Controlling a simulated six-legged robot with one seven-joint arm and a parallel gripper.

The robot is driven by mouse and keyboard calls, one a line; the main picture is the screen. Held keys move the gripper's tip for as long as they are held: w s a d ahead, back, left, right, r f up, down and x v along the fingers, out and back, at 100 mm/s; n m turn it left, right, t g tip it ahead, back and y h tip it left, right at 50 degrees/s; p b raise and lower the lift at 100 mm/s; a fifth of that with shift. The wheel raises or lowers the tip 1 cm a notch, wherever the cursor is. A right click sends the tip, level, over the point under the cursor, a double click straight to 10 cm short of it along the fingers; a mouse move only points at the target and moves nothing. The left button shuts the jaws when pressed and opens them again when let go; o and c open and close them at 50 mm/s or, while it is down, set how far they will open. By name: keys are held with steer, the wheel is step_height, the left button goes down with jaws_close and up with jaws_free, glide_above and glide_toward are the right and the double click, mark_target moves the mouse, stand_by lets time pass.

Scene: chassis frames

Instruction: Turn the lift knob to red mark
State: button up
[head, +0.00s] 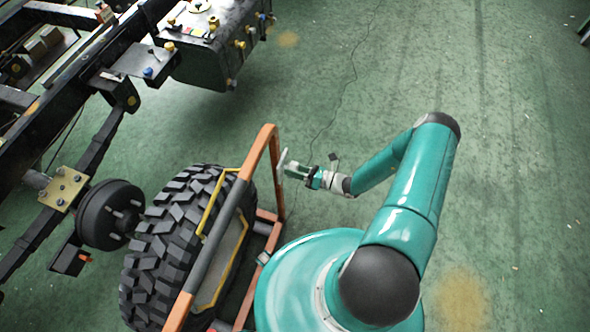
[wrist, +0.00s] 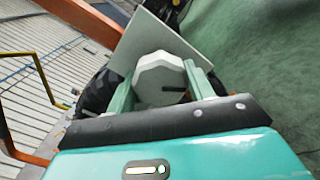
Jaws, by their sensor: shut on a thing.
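The lift knob (wrist: 160,75) is a white, many-sided knob with a short dark line on its face. It stands in front of a pale grey plate (wrist: 150,40) in the wrist view. My gripper (wrist: 158,88) has its two teal fingers on either side of the knob, shut on it. In the head view my gripper (head: 297,170) is at the orange frame's upper right side, against the small pale plate (head: 282,160). The knob is too small to make out there. No red mark shows in either view.
An orange frame (head: 262,150) with a yellow bar (head: 210,205) holds a big black tyre (head: 160,250). A dark vehicle chassis (head: 60,110) with a wheel hub (head: 108,212) and a black box (head: 205,55) lies to the left. Green floor to the right is mostly clear.

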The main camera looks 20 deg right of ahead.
steer(key=shift+m, duration=0.5)
steer(key=o, duration=1)
steer(key=v, duration=1.3)
steer(key=shift+s+d, duration=0.25)
steer(key=shift+d, duration=0.1)
